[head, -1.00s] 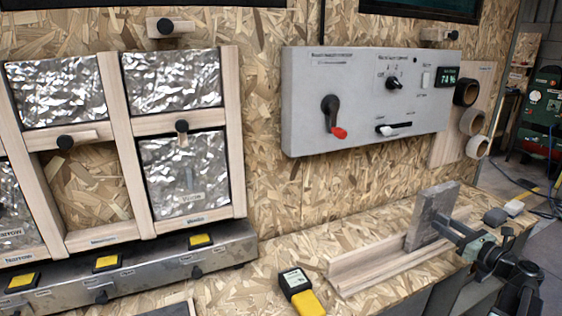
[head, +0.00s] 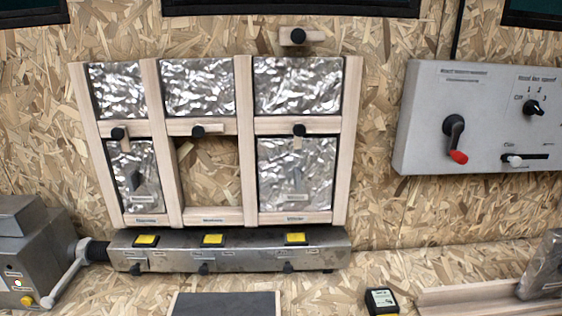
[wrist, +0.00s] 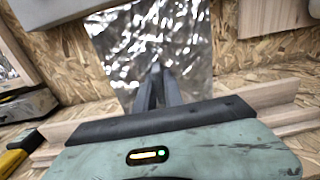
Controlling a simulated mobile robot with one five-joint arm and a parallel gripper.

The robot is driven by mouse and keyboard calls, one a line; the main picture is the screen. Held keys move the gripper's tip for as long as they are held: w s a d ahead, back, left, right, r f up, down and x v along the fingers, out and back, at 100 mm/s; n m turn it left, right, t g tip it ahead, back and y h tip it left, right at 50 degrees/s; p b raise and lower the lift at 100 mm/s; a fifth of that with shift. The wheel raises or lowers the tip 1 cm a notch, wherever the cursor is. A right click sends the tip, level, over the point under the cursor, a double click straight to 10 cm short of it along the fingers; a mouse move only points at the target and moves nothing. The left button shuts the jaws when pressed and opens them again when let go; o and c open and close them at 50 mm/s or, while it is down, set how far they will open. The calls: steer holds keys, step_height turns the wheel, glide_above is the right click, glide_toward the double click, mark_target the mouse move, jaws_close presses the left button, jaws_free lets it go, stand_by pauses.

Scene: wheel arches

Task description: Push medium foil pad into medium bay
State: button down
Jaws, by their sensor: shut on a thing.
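The foil pad (head: 542,265) stands upright at the right edge of the head view, partly cut off, by a wooden rack. In the wrist view the pad's crinkled silver face (wrist: 125,40) fills the upper middle. My gripper (wrist: 157,75) is shut on the pad, its fingers meeting at the pad's front; the exact grip point is hard to see. The medium bay (head: 208,172) is the lower middle opening of the wooden frame, showing bare chipboard. A turn button (head: 198,131) with a wooden tab sits at its top. My gripper is outside the head view.
Foil fills the narrow bay (head: 131,170) and wide bay (head: 297,165) beside the opening. A metal ledge box (head: 230,254) with yellow labels runs below. A wooden rack (head: 465,298) and a black-and-yellow tool (head: 381,301) lie on the bench. A grey control box (head: 425,120) hangs right.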

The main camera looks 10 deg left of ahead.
step_height(320, 180, up, 3)
steer(key=shift+f+p, duration=0.2)
steer(key=shift+p, duration=0.6)
steer(key=s+d+r+p, duration=0.1)
steer(key=s+r+p, duration=0.1)
steer(key=s, duration=0.4)
steer(key=shift+s+d+r+p, duration=0.35)
steer(key=shift+s+r+p, duration=0.05)
